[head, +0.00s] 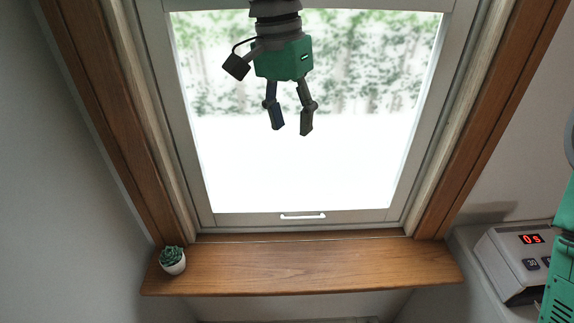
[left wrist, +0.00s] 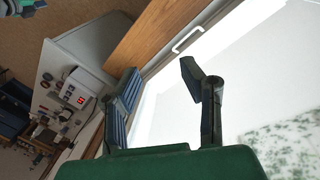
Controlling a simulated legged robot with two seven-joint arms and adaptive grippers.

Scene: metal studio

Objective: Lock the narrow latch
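A window (head: 206,190) in a pale frame fills the middle of the head view. A small white bar-shaped handle (head: 303,216) sits on its bottom rail, and it also shows near the top of the left wrist view (left wrist: 188,38). No other latch can be made out, and I cannot tell whether this handle is the narrow latch. My left gripper (head: 291,127) hangs in front of the glass, above the handle in the picture and apart from it. Its two fingers are spread with nothing between them, as the left wrist view also shows (left wrist: 158,82). My right gripper's fingers are not visible.
A wooden sill (head: 320,265) runs below the window, with a small potted succulent (head: 173,261) at its left end. A box with a red "0 s" display (head: 510,250) stands at the right. The middle of the sill is clear. Wooden trim (head: 480,130) borders the window.

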